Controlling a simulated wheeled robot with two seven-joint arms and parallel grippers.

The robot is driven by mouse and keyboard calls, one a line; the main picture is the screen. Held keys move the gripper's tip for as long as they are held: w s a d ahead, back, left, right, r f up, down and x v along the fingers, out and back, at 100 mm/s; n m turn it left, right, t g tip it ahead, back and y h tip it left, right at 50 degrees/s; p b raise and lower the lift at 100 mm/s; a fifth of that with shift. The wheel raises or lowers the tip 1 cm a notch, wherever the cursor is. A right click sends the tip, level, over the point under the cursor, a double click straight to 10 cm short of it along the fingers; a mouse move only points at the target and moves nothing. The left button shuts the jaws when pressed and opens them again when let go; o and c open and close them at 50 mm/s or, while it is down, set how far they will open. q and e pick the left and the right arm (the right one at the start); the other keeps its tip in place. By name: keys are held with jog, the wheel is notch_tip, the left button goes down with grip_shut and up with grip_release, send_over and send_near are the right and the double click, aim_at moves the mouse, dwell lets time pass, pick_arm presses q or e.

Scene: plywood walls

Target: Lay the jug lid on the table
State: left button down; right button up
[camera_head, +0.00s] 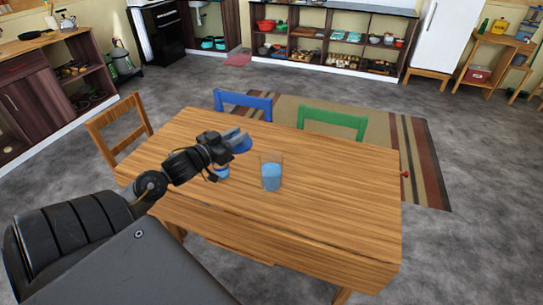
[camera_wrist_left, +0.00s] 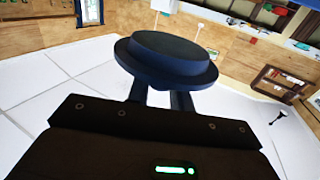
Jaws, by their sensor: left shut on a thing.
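The jug lid (camera_head: 239,144) is a round, dark blue disc with a raised top. In the left wrist view the lid (camera_wrist_left: 167,58) sits between the fingertips. My left gripper (camera_head: 226,143) is shut on the lid and holds it above the wooden table (camera_head: 335,205), left of its middle. A clear container with blue in its lower part (camera_head: 271,177), perhaps the jug, stands on the table to the right of the gripper. My right gripper is not in view.
A small blue thing (camera_head: 222,173) shows below the left gripper, partly hidden by it. A blue chair (camera_head: 243,100) and a green chair (camera_head: 332,121) stand at the far edge, a wooden chair (camera_head: 117,128) at the left. The table's right half is clear.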

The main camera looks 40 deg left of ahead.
pick_arm(q)
jog(key=w+d+f+p, duration=0.3)
jog(key=w+f+p, duration=0.1)
jog(key=w+f, duration=0.8)
jog(key=shift+d, duration=0.4)
jog(key=shift+f, duration=0.1)
jog(key=shift+f, duration=0.15)
jog(key=c, duration=1.2)
grip_release()
jog(key=shift+c, duration=0.2)
